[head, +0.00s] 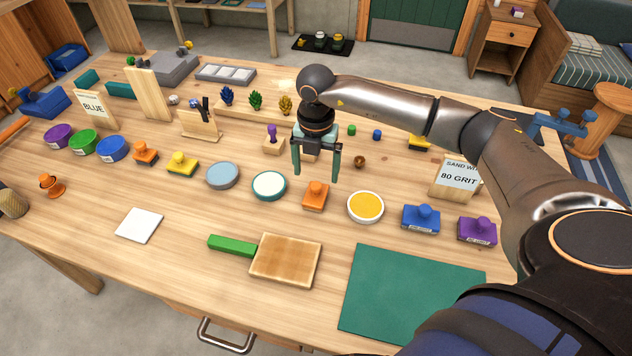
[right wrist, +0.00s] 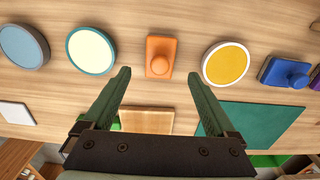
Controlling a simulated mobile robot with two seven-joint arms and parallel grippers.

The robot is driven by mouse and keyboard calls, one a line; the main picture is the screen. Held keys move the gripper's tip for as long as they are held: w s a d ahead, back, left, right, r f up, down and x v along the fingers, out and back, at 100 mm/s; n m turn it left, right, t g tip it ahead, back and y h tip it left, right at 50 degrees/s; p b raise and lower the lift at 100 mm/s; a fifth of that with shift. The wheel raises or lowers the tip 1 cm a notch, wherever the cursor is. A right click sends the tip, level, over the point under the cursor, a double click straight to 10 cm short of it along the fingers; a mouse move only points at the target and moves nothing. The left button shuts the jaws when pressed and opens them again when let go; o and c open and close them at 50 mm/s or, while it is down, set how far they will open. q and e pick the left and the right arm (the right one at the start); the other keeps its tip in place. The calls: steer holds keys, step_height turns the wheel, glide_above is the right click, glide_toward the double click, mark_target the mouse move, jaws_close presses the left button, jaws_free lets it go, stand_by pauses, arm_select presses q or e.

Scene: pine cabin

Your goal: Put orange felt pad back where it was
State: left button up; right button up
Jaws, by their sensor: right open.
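An orange block with a round knob (head: 316,195), which looks like the orange felt pad, sits on the table between a white teal-rimmed dish (head: 269,185) and a yellow dish (head: 365,207). My right gripper (head: 316,178) is open and empty, fingers pointing down, just behind and above this block. In the right wrist view the orange block (right wrist: 161,57) shows between the fingertips, untouched. Another orange knobbed block (head: 145,153) stands farther left, beside a yellow one (head: 182,164). My left gripper is out of view.
Blue (head: 421,218) and purple (head: 477,230) knobbed blocks stand to the right. A wooden board with a green handle (head: 285,260), a green mat (head: 412,290) and a white square (head: 139,225) lie in front. A card reading "80 GRIT" (head: 457,178) stands behind. Bare table lies between these.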

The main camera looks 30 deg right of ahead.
mark_target(316, 184)
step_height(316, 184, up, 6)
steer(key=shift+f, duration=0.1)
stand_by(0.6)
